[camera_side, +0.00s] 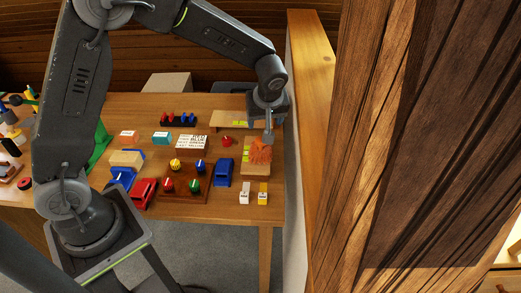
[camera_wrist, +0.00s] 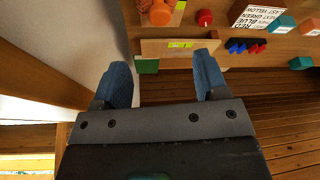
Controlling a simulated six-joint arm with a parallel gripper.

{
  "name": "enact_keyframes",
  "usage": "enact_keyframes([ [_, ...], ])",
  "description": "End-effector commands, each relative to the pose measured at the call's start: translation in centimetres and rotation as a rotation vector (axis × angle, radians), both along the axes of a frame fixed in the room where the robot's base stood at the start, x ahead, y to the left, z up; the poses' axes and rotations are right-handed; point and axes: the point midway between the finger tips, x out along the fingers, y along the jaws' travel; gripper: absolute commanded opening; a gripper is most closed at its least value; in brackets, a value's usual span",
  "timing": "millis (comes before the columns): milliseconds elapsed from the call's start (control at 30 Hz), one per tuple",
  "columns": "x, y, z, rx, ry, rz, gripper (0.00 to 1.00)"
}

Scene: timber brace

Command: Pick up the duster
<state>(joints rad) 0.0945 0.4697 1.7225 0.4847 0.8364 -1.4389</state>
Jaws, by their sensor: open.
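The duster is probably the orange, fluffy-looking thing (camera_side: 260,151) on a light wooden block near the table's right edge. It shows in part at the top of the wrist view (camera_wrist: 158,13). My gripper (camera_side: 268,138) points down just above and behind it in the side view. In the wrist view my gripper's two blue fingers (camera_wrist: 164,68) are wide apart with nothing held between them. A tan board (camera_wrist: 160,48) with a yellow-green label shows beyond the fingertips. The duster lies outside the space between the fingers.
The tan board (camera_side: 225,118) lies at the table's back. A red knob (camera_side: 227,141), a lettered block (camera_side: 192,142), a blue toy car (camera_side: 224,172) and a tray of coloured knobs (camera_side: 183,197) stand to the left. A large timber post (camera_side: 400,130) and a wall edge close off the right.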

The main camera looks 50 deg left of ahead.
Motion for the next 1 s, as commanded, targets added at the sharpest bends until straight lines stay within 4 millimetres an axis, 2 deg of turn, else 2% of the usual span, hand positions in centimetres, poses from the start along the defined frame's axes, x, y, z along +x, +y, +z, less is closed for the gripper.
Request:
enact_keyframes([
  [167, 0.5, 0.7, -2.2, 0.001, 0.002, 0.014, 0.67],
  [433, 1.5, 2.4, -6.8, 0.001, 0.002, 0.012, 0.67],
  [733, 1.9, 3.2, -9.0, 0.001, 0.001, 0.012, 0.67],
  [1000, 2.7, 4.5, -12.4, 0.0, 0.001, 0.011, 0.67],
])
